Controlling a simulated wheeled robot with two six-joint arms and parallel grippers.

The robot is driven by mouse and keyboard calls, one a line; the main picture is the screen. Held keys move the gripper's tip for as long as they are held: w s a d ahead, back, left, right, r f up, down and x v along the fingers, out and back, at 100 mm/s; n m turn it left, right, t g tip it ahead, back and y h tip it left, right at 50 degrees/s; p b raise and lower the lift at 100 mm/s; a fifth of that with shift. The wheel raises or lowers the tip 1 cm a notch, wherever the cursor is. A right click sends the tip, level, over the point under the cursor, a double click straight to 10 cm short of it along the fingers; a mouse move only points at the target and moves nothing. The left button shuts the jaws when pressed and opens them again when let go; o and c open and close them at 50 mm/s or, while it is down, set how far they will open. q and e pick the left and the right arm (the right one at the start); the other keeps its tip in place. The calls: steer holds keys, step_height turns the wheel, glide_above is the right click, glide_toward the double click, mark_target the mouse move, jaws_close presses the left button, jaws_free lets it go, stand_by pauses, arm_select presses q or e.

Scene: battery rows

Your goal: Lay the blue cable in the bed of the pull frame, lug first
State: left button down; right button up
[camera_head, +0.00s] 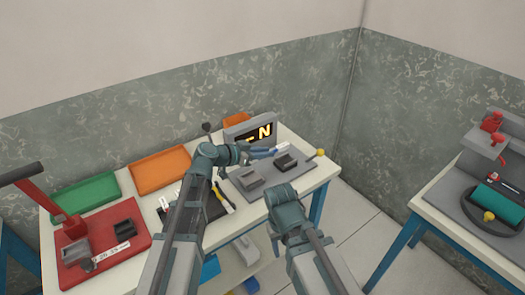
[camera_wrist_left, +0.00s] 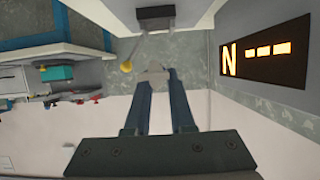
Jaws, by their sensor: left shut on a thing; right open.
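My left gripper (camera_head: 262,152) is above the pull frame (camera_head: 262,184), in front of its lit display. It is shut on a small pale grey piece (camera_wrist_left: 153,72), also pale in the head view (camera_head: 282,146); it looks like the lug end of the blue cable. I cannot clearly tell the cable's blue from my blue fingers. The frame's grey base carries two dark-topped blocks, one left (camera_head: 251,180) and one right (camera_head: 286,163), apart from my gripper as far as I can tell. My right gripper (camera_head: 284,200) is lower, near the table's front edge; its fingertips are hidden.
A green tray (camera_head: 86,194), an orange tray (camera_head: 160,170) and a red board (camera_head: 125,258) with a red lever are on the table's left. A dark mat with tools (camera_head: 212,208) lies centrally. A yellow ball (camera_head: 320,153) is by the right edge. Another table (camera_head: 455,222) stands right.

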mark_target(264, 176)
arm_select(q)
steer(key=shift+f+b, duration=3.4)
steer(key=c, duration=0.7)
jaws_free()
steer(key=shift+r, duration=0.15)
